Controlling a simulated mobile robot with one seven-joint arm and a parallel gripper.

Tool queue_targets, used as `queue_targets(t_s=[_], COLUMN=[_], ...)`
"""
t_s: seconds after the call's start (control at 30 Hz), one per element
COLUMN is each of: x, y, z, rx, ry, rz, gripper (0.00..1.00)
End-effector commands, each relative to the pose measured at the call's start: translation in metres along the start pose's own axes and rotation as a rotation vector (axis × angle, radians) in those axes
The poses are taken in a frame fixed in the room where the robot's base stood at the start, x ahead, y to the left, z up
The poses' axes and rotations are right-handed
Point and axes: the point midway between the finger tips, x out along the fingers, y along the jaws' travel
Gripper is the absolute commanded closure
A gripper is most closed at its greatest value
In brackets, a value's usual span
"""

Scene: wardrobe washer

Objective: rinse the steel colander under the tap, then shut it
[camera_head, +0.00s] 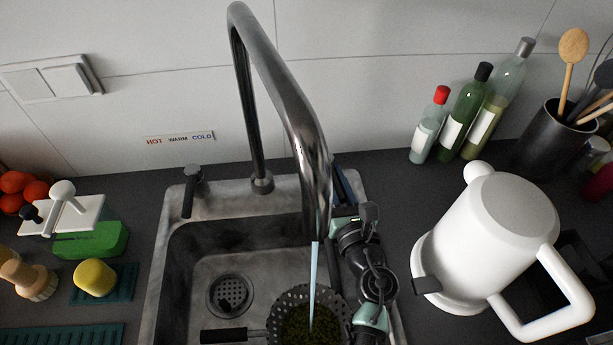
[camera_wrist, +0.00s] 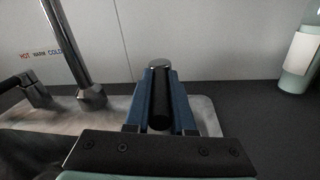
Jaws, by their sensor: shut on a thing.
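The steel colander (camera_head: 283,301) is low in the right part of the sink, with dark green stuff inside and its black handle (camera_head: 224,335) pointing left. A stream of water (camera_head: 313,280) falls into it from the curved chrome tap (camera_head: 299,115). My gripper (camera_head: 344,186) is behind the colander at the sink's back right, partly hidden by the spout. In the wrist view my blue fingers (camera_wrist: 160,82) are shut on a black rod with a rounded grey top (camera_wrist: 160,63), which looks like a tap lever right of the spout's base.
Another black lever (camera_head: 190,192) stands left of the spout, below a HOT WARM COLD label (camera_head: 180,138). A large white jug (camera_head: 480,235) stands close right of my arm, with bottles (camera_head: 470,120) behind it. A yellow sponge (camera_head: 95,277) lies left of the sink (camera_head: 163,250).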

Motion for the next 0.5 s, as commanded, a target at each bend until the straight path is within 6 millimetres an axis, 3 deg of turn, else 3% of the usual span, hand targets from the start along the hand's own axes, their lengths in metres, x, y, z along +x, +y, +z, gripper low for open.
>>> queue_targets(t_s=[0.07,0.5], x=[-0.0008,-0.0011], y=[-0.0080,-0.0077], z=[0.0000,0.0015], rx=[-0.001,0.001], ry=[0.005,0.020], rz=[0.032,0.101], gripper=[1.00,1.00])
